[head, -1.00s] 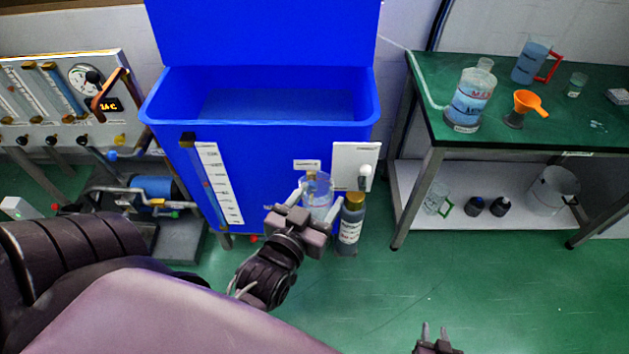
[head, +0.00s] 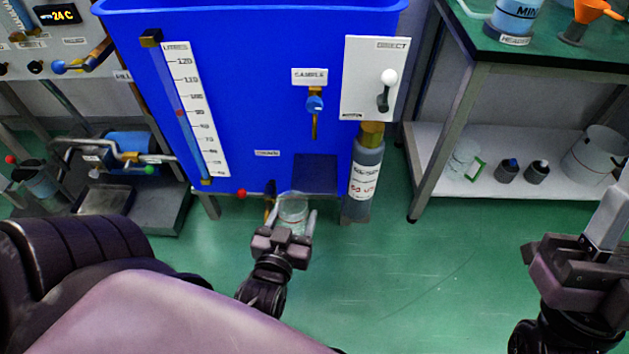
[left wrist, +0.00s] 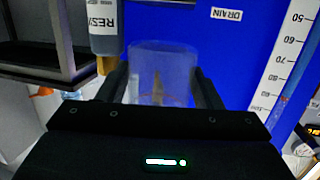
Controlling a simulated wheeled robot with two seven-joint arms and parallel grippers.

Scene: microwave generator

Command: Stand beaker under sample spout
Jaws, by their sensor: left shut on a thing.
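The clear beaker (head: 293,214) is upright between the fingers of my left gripper (head: 291,226), which is shut on it. It also shows in the left wrist view (left wrist: 162,72) between the two dark fingers (left wrist: 160,92). The sample spout (head: 315,125), a brass pipe with a blue valve under the SAMPLE label (head: 310,76), is on the blue tank's front. The beaker is well below the spout and slightly left of it in the head view. A dark blue square area (head: 315,174) lies between them. My right gripper (head: 590,225) is at the right edge, partly cut off.
The blue tank (head: 250,90) carries a level scale (head: 195,110) and a DIRECT panel (head: 374,75). A dark RESIN bottle (head: 362,185) stands right of the beaker. A green-topped bench (head: 520,52) with a white lower shelf (head: 500,184) is at right. The front floor is clear.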

